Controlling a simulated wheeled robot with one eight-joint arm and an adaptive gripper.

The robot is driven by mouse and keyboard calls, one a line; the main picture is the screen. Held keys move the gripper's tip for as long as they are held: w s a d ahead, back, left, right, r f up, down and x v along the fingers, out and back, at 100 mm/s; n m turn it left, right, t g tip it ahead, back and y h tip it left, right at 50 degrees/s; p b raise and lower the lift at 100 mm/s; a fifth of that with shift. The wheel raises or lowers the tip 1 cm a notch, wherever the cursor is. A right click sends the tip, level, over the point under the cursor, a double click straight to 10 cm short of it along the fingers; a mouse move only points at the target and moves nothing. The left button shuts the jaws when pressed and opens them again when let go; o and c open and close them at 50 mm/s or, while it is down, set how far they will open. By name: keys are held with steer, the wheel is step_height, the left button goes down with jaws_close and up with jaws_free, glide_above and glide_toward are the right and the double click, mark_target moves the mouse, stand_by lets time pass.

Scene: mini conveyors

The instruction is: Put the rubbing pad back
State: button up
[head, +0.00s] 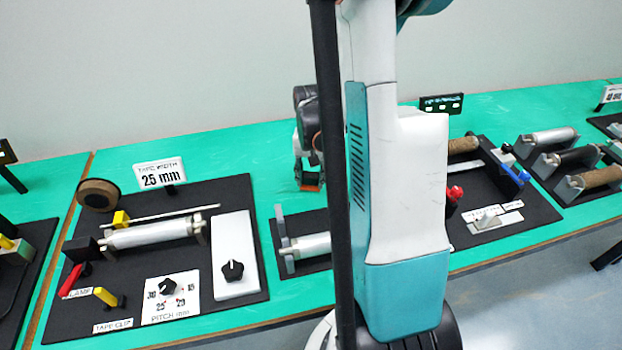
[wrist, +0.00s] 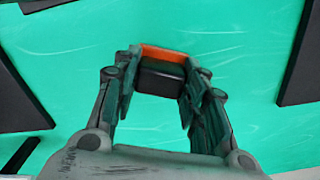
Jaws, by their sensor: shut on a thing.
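The rubbing pad (wrist: 162,74) is a small dark block with an orange edge. My gripper (wrist: 160,82) is shut on it, with one finger on each side, in the wrist view. In the head view my gripper (head: 306,170) hangs over the green bench, and the orange edge of the pad (head: 311,188) shows at its fingertips. The pad appears above bare green surface, just behind a black board. Its height over the bench is hard to tell. My own arm hides part of the middle of the bench.
A black board (head: 240,190) with a roller, tape roll (head: 97,195), knobs and a "25 mm" sign (head: 161,173) stands at left. Another board with a roller (head: 310,245) is partly hidden. Boards with rollers (head: 553,137) stand at right.

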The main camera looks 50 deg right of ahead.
mark_target(311, 174)
steer(key=shift+f, duration=0.25)
steer(key=shift+f, duration=0.1)
steer(key=o, duration=1)
steer(key=shift+o, duration=0.2)
step_height(311, 174, up, 12)
steer(key=p, duration=0.4)
steer(key=shift+r, duration=0.25)
